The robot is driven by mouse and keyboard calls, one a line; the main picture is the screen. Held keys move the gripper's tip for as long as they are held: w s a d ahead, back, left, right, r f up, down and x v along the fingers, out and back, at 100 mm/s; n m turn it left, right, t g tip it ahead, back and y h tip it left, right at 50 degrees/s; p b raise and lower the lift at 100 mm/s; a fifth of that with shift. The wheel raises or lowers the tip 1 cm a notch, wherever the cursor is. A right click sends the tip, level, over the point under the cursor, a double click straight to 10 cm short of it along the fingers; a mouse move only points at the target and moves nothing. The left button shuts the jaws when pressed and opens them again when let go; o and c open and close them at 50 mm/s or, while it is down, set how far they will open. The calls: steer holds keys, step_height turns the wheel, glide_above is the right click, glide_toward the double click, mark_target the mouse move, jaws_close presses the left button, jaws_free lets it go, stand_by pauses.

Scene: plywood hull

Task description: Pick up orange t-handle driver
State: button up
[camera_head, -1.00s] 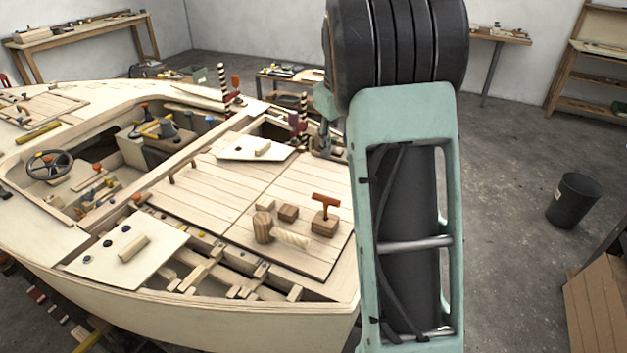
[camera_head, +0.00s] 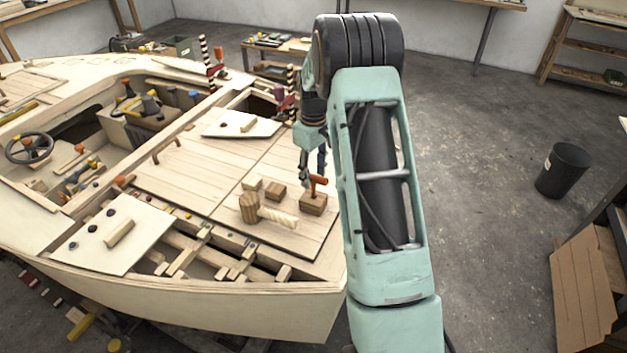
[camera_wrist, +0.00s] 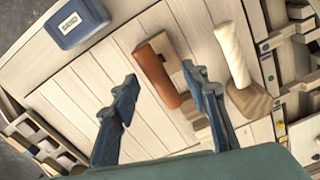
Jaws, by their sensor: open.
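The orange t-handle driver (camera_head: 318,180) stands upright in a small wooden block (camera_head: 313,204) on the plank deck hatch. In the wrist view its reddish-orange crossbar (camera_wrist: 157,74) lies between the finger lines, slightly tilted. My gripper (camera_head: 313,167) is open and empty, pointing down just above and beside the handle. I cannot tell exactly how far above the handle the fingertips are. The driver's shaft is mostly hidden.
A wooden mallet (camera_head: 249,206) with a pale handle lies close by; it also shows in the wrist view (camera_wrist: 232,52). A blue labelled box (camera_wrist: 77,22) lies on the deck in the wrist view. Open frame slots (camera_head: 205,255) edge the hatch.

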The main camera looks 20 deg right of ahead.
mark_target(313, 192)
steer(key=shift+w+f, duration=0.1)
steer(key=shift+f, duration=1.75)
